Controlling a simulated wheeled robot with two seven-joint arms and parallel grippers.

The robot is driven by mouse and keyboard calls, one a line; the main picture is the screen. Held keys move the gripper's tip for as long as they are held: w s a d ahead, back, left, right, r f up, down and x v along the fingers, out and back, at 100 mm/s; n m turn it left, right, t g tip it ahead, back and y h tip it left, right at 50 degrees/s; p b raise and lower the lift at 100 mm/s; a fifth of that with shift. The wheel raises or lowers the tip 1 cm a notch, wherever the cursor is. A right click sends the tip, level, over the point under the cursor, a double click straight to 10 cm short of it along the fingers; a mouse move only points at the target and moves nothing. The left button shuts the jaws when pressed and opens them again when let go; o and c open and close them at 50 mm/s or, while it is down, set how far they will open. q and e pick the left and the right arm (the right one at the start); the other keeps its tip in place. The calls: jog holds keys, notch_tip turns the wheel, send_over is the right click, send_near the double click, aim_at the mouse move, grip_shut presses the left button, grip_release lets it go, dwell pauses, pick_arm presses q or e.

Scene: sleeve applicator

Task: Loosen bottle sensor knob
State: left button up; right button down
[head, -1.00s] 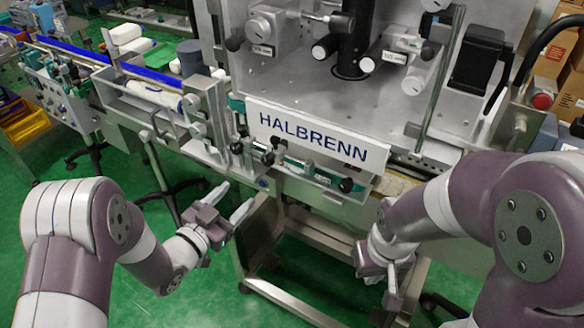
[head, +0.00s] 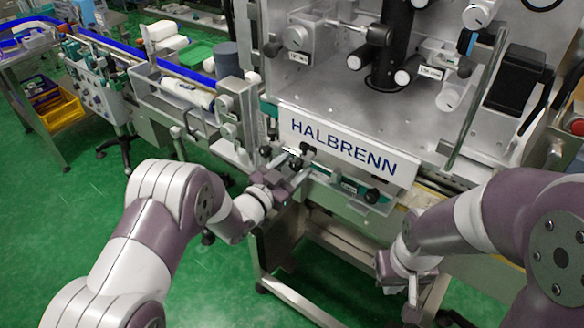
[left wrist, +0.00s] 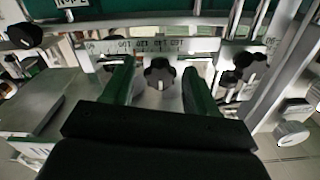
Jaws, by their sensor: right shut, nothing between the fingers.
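A black lobed knob (left wrist: 159,73) with a pale mark at its centre sits in front of a ruler scale in the left wrist view. My left gripper (head: 297,172) is open at the machine's front rail, below the left end of the HALBRENN panel. In the left wrist view its two green fingers (left wrist: 158,80) stand on either side of the knob, with gaps showing on both sides. Whether the fingertips reach the knob's depth I cannot tell. My right gripper (head: 412,288) is shut and empty, pointing down below the rail at the right.
Other black knobs sit close by on the rail, one at the right (head: 372,195) and a cluster at the right of the left wrist view (left wrist: 240,70). The white HALBRENN panel (head: 343,142) overhangs the rail. Green floor (head: 90,215) is clear at left.

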pick_arm(q)
jog(key=c, duration=0.9)
jog(key=shift+o, duration=0.2)
